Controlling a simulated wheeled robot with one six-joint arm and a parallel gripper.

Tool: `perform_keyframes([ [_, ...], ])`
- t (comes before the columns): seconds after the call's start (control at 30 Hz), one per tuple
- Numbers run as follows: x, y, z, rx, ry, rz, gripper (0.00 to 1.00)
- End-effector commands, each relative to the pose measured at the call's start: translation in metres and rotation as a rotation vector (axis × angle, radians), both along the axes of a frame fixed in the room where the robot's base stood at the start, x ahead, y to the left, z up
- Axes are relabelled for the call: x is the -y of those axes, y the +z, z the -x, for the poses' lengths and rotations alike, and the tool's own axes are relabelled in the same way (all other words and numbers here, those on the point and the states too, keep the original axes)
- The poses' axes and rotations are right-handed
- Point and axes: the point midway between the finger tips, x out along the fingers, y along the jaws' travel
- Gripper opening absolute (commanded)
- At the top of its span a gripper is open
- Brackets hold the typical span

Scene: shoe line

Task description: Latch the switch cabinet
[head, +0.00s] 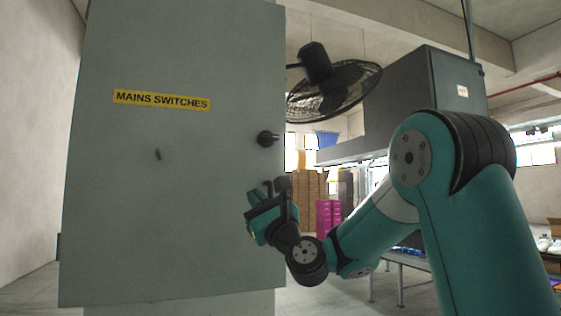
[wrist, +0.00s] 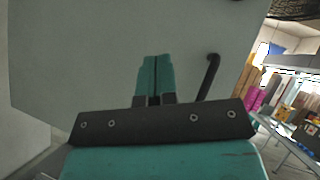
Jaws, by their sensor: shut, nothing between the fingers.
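The switch cabinet (head: 170,220) is a tall grey box with a yellow "MAINS SWITCHES" label on its front. A dark round knob (head: 268,138) sits near the front's right edge. Below it is a dark bent handle (head: 268,186), partly hidden by my gripper. My gripper (head: 254,198) is in front of the cabinet's lower right side. In the wrist view, my gripper's teal fingers (wrist: 154,60) are shut together and empty. The black handle (wrist: 210,72) stands to their right, apart from them in the picture. I cannot tell whether the door is flush with its frame.
A black caged fan (head: 335,88) and a large dark box (head: 410,95) are behind, right of the cabinet. Stacked cartons (head: 305,188) and magenta crates (head: 326,215) stand farther back. A low rack (head: 400,262) is behind my arm.

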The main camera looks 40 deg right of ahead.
Motion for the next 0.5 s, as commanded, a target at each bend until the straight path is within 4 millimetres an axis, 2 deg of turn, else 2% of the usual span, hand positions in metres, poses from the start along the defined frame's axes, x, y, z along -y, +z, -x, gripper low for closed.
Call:
perform_keyframes([
  [0.03, 0.028, 0.004, 0.002, 0.054, -0.016, -0.119, 0.00],
  [0.1, 0.055, 0.010, 0.007, 0.123, -0.022, -0.253, 0.00],
  [0.2, 0.078, 0.014, 0.013, 0.188, -0.021, -0.363, 0.00],
  [0.3, 0.086, 0.016, 0.016, 0.213, -0.021, -0.401, 0.00],
  [0.5, 0.085, 0.016, 0.016, 0.214, -0.019, -0.403, 0.00],
])
